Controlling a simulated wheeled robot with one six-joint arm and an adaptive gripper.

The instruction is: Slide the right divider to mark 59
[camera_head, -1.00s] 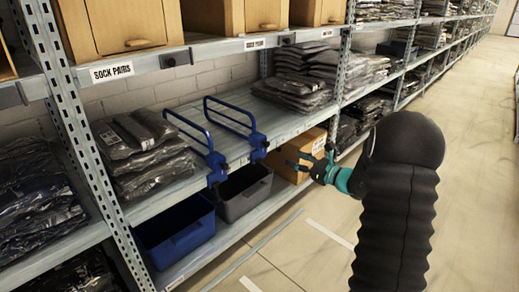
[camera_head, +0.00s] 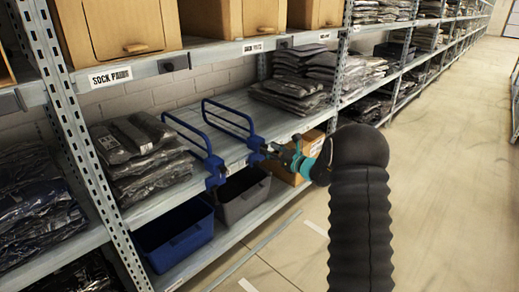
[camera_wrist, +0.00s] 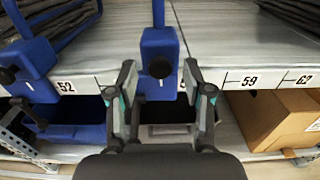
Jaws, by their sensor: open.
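The right divider (camera_head: 230,117) is a blue tube frame with a blue clamp on the shelf's front edge. Its clamp and dark knob (camera_wrist: 160,65) show in the middle of the wrist view. My gripper (camera_head: 274,151) is at this clamp. In the wrist view my gripper (camera_wrist: 160,88) is open, one finger on each side of the clamp; I cannot tell whether they touch it. The clamp stands left of mark 59 (camera_wrist: 249,80) and right of mark 52 (camera_wrist: 66,87). A label just right of the clamp is mostly hidden. The left divider (camera_head: 190,130) stands further left.
Mark 62 (camera_wrist: 304,79) is right of 59. Bagged garments (camera_head: 140,160) lie left of the dividers, and another pile (camera_head: 292,88) lies to the right. Below are a blue bin (camera_head: 175,240), a grey bin (camera_head: 243,198) and a cardboard box (camera_head: 310,145). The shelf edge right of the clamp is clear.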

